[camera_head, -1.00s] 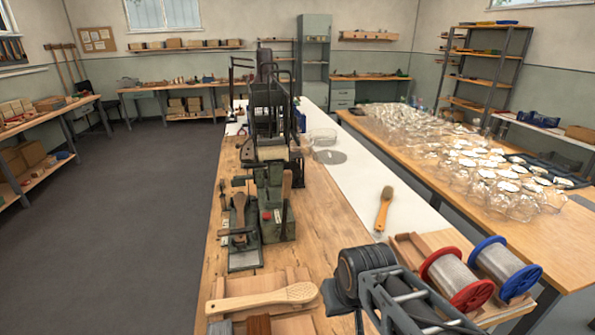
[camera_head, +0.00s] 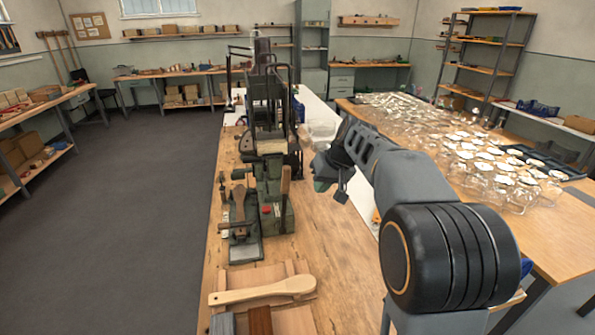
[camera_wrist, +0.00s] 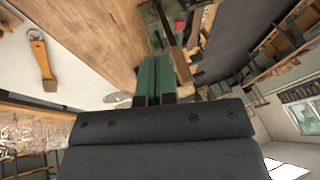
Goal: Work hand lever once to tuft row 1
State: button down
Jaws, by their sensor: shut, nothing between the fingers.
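The tufting machine (camera_head: 275,215) stands on the wooden bench, with a green base and a tall dark frame. Its hand lever, with an upright wooden handle (camera_head: 285,180), stands at the right side of the base. A wooden brush body (camera_head: 239,206) sits in the holder at the machine's front left. My gripper (camera_head: 321,182) is to the right of the lever, apart from it in the head view. In the wrist view its green fingers (camera_wrist: 154,78) are together with nothing between them. A wooden handle (camera_wrist: 182,66) shows close beside the fingertips there; the gap in depth is unclear.
Clear packages (camera_head: 460,150) cover the table at right. Bare bench top lies right of the machine base.

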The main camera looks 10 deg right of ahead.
jog(key=w+d+n+t+y+p, duration=0.1)
jog(key=w+d, duration=0.5)
jog(key=w, duration=0.6)
jog(key=shift+r+y+p, duration=0.3)
jog(key=shift+r+y, duration=0.1)
jog(key=shift+y, duration=0.3)
jog(key=w+a+f+p, duration=0.3)
jog(key=w+a+f, duration=0.1)
jog(key=a+f, duration=0.3)
jog(key=shift+a+f, duration=0.25)
jog(key=shift+a, duration=0.75)
